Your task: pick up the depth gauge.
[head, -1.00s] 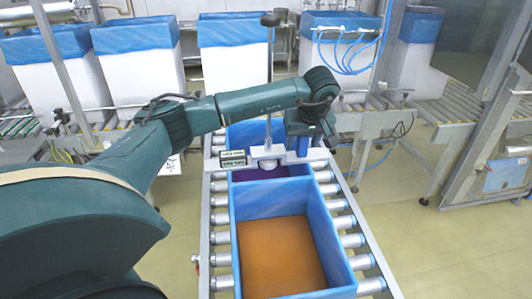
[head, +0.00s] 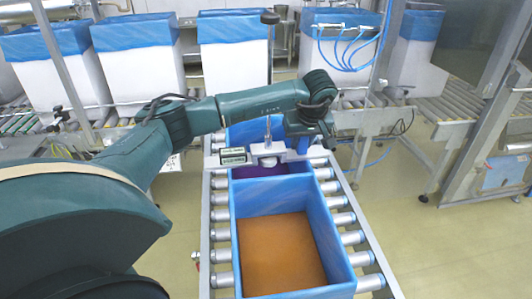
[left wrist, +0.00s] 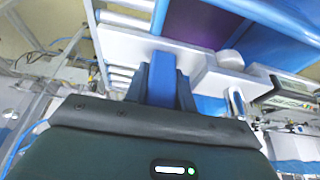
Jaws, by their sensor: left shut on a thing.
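The depth gauge (head: 268,151) has a white crossbar, a round white collar, a thin upright rod with a dark knob and a small dark-framed display at its left. It lies across the far part of the blue-lined boxes on the conveyor; I cannot tell whether its bar touches the rims. My left gripper (head: 303,145) is at the right end of the bar. In the left wrist view my left gripper (left wrist: 162,85) is shut on the gauge's blue block (left wrist: 162,70), and the white bar (left wrist: 207,70) runs off to the right. My arm hides part of the rod. My right gripper is not in view.
A near blue-lined box (head: 285,255) with an orange-brown inside sits on the roller conveyor (head: 352,238). A farther box has a purple inside. White boxes with blue liners (head: 138,70) stand in a row behind. The floor at right is clear.

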